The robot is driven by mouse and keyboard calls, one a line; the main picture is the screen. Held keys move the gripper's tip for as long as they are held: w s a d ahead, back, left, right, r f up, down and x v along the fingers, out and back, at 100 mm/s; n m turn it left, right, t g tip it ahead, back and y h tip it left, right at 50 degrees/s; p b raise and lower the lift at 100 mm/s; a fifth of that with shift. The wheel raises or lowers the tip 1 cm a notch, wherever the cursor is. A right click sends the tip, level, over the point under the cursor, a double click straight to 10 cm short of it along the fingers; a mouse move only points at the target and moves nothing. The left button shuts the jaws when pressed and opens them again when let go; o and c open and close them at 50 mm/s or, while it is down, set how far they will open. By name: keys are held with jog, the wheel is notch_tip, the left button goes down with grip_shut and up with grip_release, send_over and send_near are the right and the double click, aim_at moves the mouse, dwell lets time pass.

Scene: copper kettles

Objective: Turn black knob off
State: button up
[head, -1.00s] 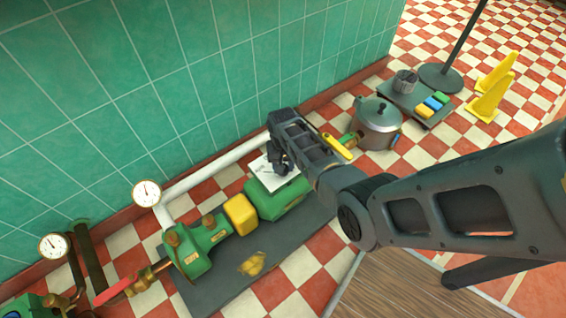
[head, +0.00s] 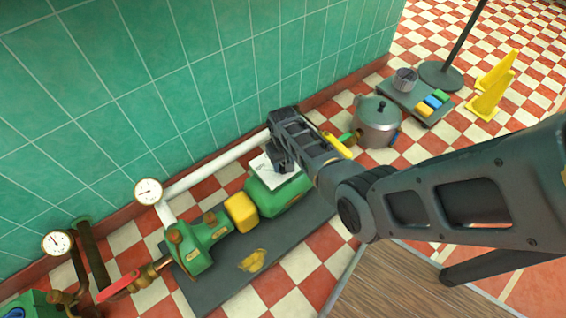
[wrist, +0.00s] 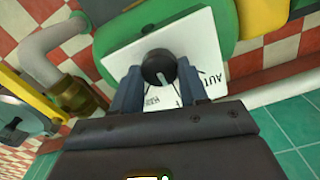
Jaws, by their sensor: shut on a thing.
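The black knob (wrist: 158,68) sits on a white plate (wrist: 120,58) with dark lettering, of which "AUT" is readable to the right of the knob. My gripper (wrist: 158,82) is shut on the knob, with one finger on each side of it. In the head view my gripper (head: 281,160) reaches down to the white plate (head: 262,171) on top of the green motor (head: 268,202). The knob is hidden behind my gripper there. I cannot tell which label the knob points to.
A green pump (head: 205,243) and yellow coupling (head: 241,212) stand left of the motor on a dark base (head: 285,240). A white pipe (head: 215,168) runs along the tiled wall. Two gauges (head: 148,191), a red lever (head: 118,285) and a grey pot (head: 377,121) are nearby.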

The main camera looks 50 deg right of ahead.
aim_at(283, 166)
jog(key=o, duration=1.1)
jog(key=shift+c, duration=0.2)
notch_tip(283, 166, up, 8)
jog(key=p, duration=0.3)
jog(key=shift+f, duration=0.1)
